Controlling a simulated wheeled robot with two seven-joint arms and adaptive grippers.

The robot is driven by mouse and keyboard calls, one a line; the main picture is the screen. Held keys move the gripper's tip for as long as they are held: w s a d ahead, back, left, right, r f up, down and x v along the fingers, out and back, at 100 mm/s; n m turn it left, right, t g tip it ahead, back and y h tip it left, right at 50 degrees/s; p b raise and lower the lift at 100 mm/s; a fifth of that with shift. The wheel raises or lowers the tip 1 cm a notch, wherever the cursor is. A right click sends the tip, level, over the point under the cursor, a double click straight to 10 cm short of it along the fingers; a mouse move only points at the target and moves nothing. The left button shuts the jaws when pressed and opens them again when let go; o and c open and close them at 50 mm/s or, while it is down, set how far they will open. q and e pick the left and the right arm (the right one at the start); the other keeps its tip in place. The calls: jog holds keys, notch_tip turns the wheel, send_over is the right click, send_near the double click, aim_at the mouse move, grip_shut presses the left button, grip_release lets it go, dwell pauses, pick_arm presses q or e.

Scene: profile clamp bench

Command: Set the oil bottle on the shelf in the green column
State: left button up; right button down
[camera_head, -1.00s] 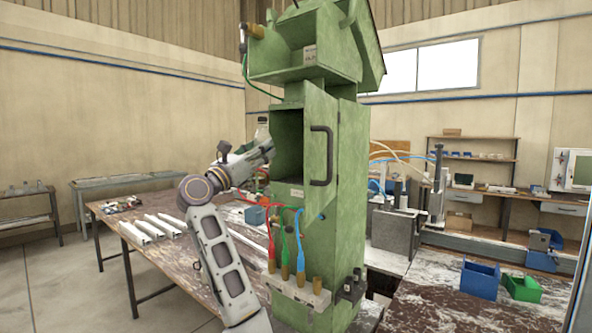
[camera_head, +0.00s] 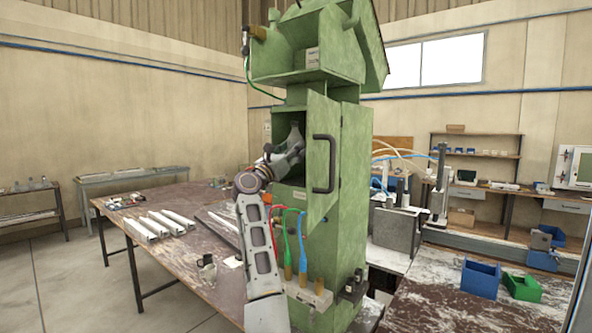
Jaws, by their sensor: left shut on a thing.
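The green column (camera_head: 350,190) stands in the middle of the view. Its door with a dark handle (camera_head: 324,165) is swung open, and the compartment behind it shows at the left. My left gripper (camera_head: 296,149) reaches into this opening and is shut on a small grey shape, which I take as the oil bottle (camera_head: 295,131). It looks roughly upright with a narrow top, above the compartment floor. The door edge and the gripper hide part of it, and I cannot tell whether its base touches the shelf. My right gripper is not in view.
Red, green and blue hoses (camera_head: 301,240) hang below the compartment. White profiles (camera_head: 160,222) and a small dark-and-white item (camera_head: 207,268) lie on the brown table (camera_head: 190,255). Blue (camera_head: 480,278) and green (camera_head: 522,287) bins stand right.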

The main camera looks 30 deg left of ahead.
pick_arm(q)
jog(key=shift+w, duration=0.8)
jog(key=shift+s+f, duration=0.1)
jog(key=shift+f, duration=1.45)
jog(key=shift+f+p, duration=0.15)
jog(key=shift+p, duration=0.15)
jog(key=shift+f, duration=1.45)
jog(key=shift+w+f+p, duration=0.2)
jog(key=shift+f+p, duration=0.1)
jog(key=shift+p, duration=0.1)
jog(key=shift+f, duration=0.2)
jog(key=o, duration=1.2)
